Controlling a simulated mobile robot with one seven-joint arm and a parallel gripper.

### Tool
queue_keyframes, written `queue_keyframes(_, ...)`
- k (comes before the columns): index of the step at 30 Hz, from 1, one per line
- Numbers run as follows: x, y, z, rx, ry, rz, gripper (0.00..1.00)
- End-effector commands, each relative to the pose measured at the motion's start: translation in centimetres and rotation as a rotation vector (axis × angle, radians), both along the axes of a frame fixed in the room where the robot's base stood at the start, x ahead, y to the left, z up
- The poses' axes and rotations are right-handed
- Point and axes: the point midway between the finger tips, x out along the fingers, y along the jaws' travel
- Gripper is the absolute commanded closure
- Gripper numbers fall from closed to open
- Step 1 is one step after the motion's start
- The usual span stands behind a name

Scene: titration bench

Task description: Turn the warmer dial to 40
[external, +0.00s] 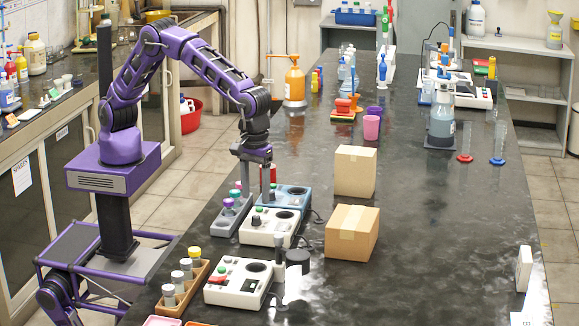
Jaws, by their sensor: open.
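My gripper (257,190) points straight down, its two grey fingers apart, over the row of small devices at the bench's near left edge. It looks empty. A white device (263,238) with a black knob (256,221), a green button and a dark round well sits just below the fingers in the picture. A blue device (295,191) with a dark well stands behind it, partly hidden by the fingers. Another white device (240,288) with a red control stands nearer the camera. I cannot tell which is the warmer, and no dial numbers are readable.
A grey rack of capped vials (226,222) stands close left of the devices, and a wooden vial rack (166,304) lies nearer. Two cardboard boxes, one upright (355,172) and one lower (340,240), stand to the right. The bench's right side is mostly clear.

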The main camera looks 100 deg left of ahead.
Motion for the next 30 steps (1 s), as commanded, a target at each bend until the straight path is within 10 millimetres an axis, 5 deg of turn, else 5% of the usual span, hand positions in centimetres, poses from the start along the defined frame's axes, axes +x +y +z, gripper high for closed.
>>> queue_keyframes(9,0.0,0.0,-5.2,0.0,0.001,-0.001,0.38)
queue_keyframes(22,0.0,0.0,-6.1,0.0,-0.001,-0.001,0.38)
queue_keyframes(30,0.0,0.0,-6.1,0.0,-0.001,-0.001,0.87)
